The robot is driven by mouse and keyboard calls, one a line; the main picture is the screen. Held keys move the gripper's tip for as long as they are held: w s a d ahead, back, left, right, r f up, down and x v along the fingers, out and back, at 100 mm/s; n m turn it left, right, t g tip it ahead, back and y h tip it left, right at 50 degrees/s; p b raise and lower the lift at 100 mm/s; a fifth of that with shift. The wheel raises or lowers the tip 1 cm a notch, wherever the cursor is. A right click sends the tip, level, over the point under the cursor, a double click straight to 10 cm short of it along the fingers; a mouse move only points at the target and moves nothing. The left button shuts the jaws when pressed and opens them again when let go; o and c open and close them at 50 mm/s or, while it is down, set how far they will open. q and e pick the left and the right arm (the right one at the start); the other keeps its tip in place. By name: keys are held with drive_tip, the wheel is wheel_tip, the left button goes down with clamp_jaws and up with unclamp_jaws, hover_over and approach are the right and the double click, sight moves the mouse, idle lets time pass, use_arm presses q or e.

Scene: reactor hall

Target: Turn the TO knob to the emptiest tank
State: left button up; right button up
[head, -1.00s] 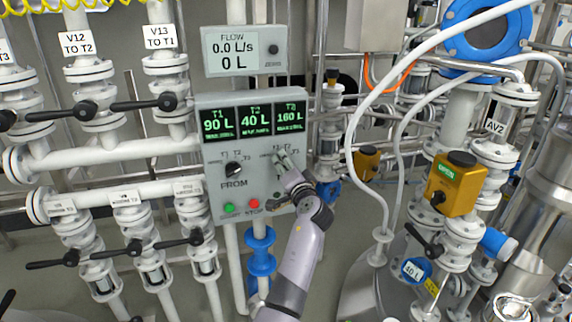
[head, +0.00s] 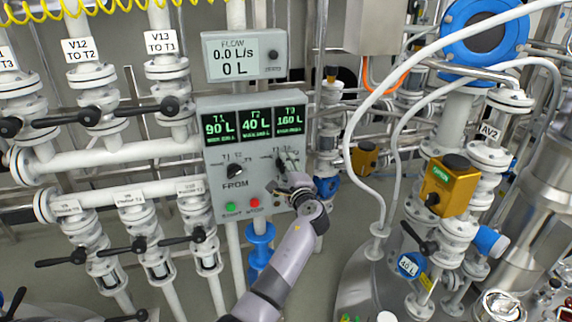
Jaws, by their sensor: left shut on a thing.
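The control panel (head: 215,150) shows three green readouts: T1 at 90 L (head: 219,128), T2 at 40 L (head: 255,123) and T3 at 160 L (head: 290,119). The small lines under them are too blurred to read. The FROM knob (head: 235,171) is black and uncovered at the panel's left. The TO knob (head: 283,160) is at the panel's right, mostly hidden by my left gripper (head: 287,169). That gripper is shut on the TO knob, its arm reaching up from below. Which way the knob points is unclear. My right gripper is out of view.
A green START button (head: 230,208) and a red button (head: 255,203) sit low on the panel, left of my wrist. A flow display (head: 243,53) above reads 0.0 L/s and 0 L. Valves with black levers (head: 61,117) stand left; white hoses (head: 352,140) hang right.

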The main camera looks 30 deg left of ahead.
use_arm(q)
drive_tip(key=shift+m, duration=0.5)
drive_tip(key=shift+f, duration=0.1)
drive_tip(key=o, duration=1.1)
drive_tip(key=shift+o, duration=0.2)
drive_tip(key=v, duration=1.2)
